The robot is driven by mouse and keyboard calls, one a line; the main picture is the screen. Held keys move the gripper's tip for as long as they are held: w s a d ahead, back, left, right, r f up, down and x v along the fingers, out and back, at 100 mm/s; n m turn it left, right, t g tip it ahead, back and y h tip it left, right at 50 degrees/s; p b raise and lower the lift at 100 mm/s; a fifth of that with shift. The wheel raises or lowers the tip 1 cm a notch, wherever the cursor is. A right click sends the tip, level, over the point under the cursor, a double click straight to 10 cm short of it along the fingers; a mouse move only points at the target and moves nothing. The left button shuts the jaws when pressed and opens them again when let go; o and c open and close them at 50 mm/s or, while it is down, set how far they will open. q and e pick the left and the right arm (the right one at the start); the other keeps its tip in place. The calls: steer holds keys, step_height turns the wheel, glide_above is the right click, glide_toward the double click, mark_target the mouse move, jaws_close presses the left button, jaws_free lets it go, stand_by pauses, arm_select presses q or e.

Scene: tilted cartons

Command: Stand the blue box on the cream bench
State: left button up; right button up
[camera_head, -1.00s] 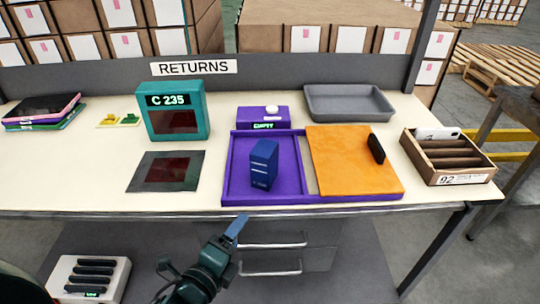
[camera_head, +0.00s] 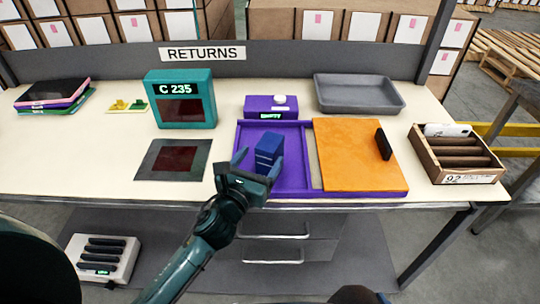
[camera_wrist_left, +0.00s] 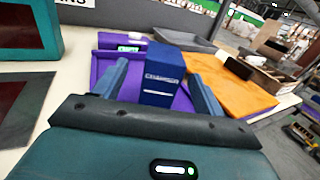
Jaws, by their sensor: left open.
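My left gripper (camera_head: 259,163) is open, with one finger on each side of the box. In the left wrist view the box (camera_wrist_left: 163,76) shows between the two fingers (camera_wrist_left: 158,92), with visible space on both sides. I cannot tell whether either finger touches it. The gripper hides the lower part of the box in the head view. My right gripper is not in view.
An orange panel (camera_head: 352,160) covers the tray's right side, with a small black block (camera_head: 383,144) on it. A teal display (camera_head: 181,98), a dark mat (camera_head: 173,160), a grey tray (camera_head: 358,93) and a wooden divided box (camera_head: 455,152) stand around. Cream surface left of the mat is clear.

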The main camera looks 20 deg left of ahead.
mark_target(270, 145)
arm_select(q)
steer(key=shift+w+d+r+p, duration=0.1)
steer(key=shift+w+d, duration=0.05)
steer(key=shift+w, duration=0.75)
steer(key=shift+w+d+r+p, duration=0.1)
steer(key=shift+w+d, duration=0.1)
steer(key=shift+w, duration=0.75)
steer(key=shift+w+d+p, duration=0.1)
steer(key=shift+w+d, duration=0.05)
steer(key=shift+w, duration=0.75)
steer(key=shift+c, duration=0.2)
steer(key=c, duration=1.2)
